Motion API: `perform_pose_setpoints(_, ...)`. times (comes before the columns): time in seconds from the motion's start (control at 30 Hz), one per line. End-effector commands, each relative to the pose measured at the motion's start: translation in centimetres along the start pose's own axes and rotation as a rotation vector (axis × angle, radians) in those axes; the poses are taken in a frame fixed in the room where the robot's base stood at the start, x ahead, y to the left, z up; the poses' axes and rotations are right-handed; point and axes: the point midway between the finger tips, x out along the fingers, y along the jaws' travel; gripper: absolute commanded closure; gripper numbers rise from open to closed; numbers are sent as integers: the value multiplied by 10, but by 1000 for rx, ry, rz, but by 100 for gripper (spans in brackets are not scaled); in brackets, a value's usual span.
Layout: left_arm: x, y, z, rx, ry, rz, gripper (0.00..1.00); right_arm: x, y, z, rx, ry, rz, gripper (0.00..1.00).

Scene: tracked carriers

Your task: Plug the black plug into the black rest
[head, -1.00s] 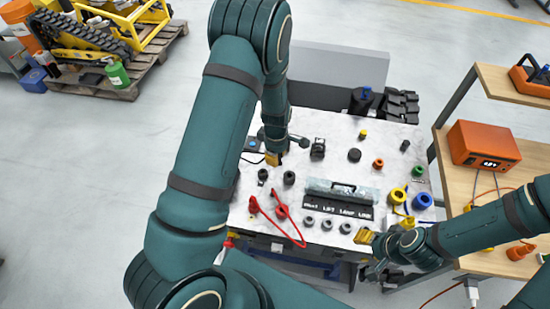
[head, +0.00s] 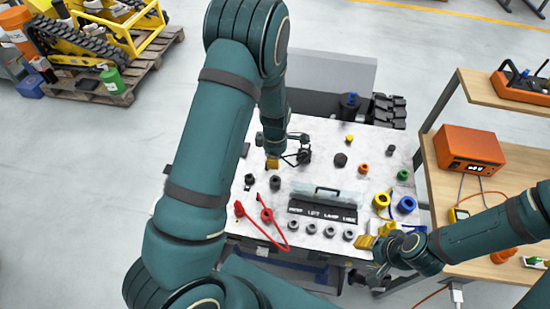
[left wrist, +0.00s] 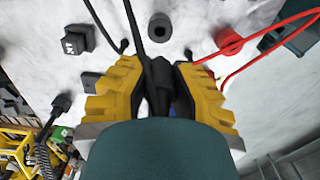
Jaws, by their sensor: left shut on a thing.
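My left gripper (head: 272,163) is over the left part of the pale bench top. In the left wrist view its yellow fingers (left wrist: 160,90) are shut on the black plug (left wrist: 160,75), whose cable runs up out of view. A black ring-shaped rest (left wrist: 160,27) with an open hole lies just beyond the plug, apart from it. In the head view two small black pieces (head: 275,182) are in front of the gripper; I cannot tell which is the black rest. My right gripper (head: 375,243) is at the bench's front right corner, its jaws unclear.
A red cable (head: 267,232) lies at front left. A labelled box (head: 325,200) and a row of grey rings (head: 329,232) are at front middle. Yellow and blue rings (head: 406,205) are at right. A shelf with an orange unit (head: 469,148) stands beyond.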

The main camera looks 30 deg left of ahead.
Motion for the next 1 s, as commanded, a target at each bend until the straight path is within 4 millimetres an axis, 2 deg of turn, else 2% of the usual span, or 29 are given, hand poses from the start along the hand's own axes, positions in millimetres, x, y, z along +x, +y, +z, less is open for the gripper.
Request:
perform_pose_setpoints(0.27, 14, 0, 0, -1, 0, 0, 100, 9, 4, 1, 1, 1, 1, 53)
perform_pose_setpoints(0.7, 52, 0, 1, 0, 0, -1, 100, 36, 14, 5, 4, 3, 4, 53)
perform_pose_setpoints(1.0, 58, 0, 1, 0, 0, 1, 100, 41, 15, 5, 4, 4, 5, 53)
